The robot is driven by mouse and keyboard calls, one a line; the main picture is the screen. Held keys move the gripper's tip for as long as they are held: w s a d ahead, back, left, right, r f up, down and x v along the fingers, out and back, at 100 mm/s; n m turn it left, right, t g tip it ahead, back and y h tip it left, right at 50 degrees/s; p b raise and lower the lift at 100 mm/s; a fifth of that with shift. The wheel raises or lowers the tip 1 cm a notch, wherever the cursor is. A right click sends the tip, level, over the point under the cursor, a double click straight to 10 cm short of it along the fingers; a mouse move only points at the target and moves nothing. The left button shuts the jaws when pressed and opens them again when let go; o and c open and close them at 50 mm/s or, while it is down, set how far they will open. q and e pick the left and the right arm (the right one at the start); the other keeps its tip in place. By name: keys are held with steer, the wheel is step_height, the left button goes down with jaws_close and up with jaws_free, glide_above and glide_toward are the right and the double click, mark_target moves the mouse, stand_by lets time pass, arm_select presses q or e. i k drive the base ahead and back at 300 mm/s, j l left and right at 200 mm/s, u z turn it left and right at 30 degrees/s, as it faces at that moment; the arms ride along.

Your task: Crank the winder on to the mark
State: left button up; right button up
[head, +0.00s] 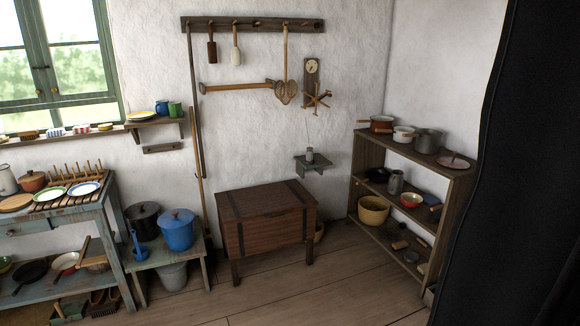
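The winder (317,99) is a wooden piece with several spokes, mounted on the back wall right of the peg rail. Above it is a narrow wooden board with a pale round dial (312,67). The dial's mark and pointer are too small to read. A thin cord runs down from the winder to a small grey weight (309,155), which is at a little green wall shelf (318,164). I cannot tell whether the weight rests on the shelf or hangs just above it. Neither of my grippers is in view.
A brown wooden chest (268,232) stands on the floor below the winder. An open shelf unit (447,193) with pots stands to its right. A low bench (170,258) with pots is to its left. A large black surface (530,170) blocks the right edge. The front floor is clear.

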mark_target(317, 99)
steer(key=i+u, duration=0.25)
steer(key=i, duration=1.7)
